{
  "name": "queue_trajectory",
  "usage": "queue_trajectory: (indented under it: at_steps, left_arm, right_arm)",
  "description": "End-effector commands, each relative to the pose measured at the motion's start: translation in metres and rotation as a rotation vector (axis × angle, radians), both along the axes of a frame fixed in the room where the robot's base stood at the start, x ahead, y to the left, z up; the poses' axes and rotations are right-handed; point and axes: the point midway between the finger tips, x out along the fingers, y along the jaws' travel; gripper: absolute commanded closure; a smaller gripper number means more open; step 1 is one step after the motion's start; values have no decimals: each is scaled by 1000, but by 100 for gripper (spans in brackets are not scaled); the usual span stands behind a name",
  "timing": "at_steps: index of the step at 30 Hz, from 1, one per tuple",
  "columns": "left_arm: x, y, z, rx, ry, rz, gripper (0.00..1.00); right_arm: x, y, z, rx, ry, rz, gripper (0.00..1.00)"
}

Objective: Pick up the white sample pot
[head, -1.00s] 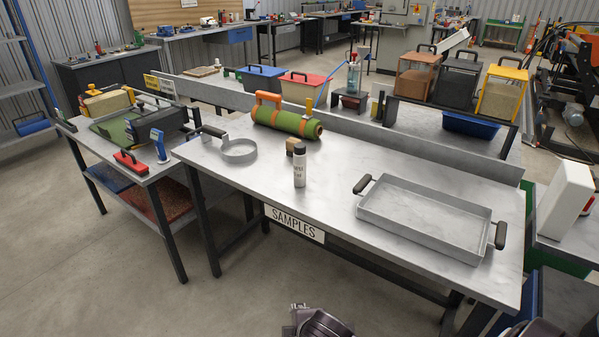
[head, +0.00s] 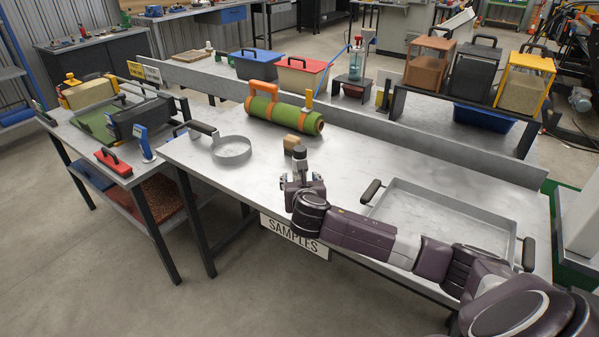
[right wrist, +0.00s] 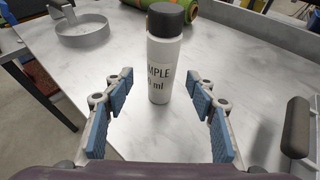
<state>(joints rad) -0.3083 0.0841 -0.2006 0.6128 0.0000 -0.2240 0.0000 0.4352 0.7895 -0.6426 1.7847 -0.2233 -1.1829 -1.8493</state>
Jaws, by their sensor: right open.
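The white sample pot (right wrist: 163,62) stands upright on the steel table, with a dark grey lid and black lettering that reads in part "MPLE" and "ml". In the right wrist view it is straight ahead, just beyond and between the fingertips. My right gripper (right wrist: 165,105) is open, with blue pads on either side and nothing between them. In the head view my right gripper (head: 301,180) hides most of the pot; its dark lid (head: 300,152) shows above. My left gripper is not in view.
A metal tray (head: 452,192) with black handles lies right of the pot. A low steel upstand (head: 400,127) runs along the back.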

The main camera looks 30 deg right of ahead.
Motion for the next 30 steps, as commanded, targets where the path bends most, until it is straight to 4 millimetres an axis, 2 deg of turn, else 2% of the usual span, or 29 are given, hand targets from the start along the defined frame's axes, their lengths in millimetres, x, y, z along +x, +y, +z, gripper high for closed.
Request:
queue_trajectory:
  at_steps: [2, 5, 8, 14, 17, 21, 30]
  left_arm:
    - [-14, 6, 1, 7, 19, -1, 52]
    - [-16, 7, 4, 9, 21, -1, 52]
    - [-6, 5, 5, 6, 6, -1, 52]
    - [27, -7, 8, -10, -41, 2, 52]
    - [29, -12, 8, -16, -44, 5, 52]
    - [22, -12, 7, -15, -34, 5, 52]
    - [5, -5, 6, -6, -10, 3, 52]
  right_arm:
    - [5, -4, -2, 1, 1, -4, 49]
    - [16, -11, -7, 2, 1, -4, 49]
    - [26, -17, -13, 3, 1, -3, 49]
    - [38, -24, -20, 2, 0, -2, 49]
    - [39, -24, -20, 2, 0, -1, 49]
    - [39, -24, -20, 2, 0, -1, 49]
    - [39, -24, -21, 3, 1, -1, 80]
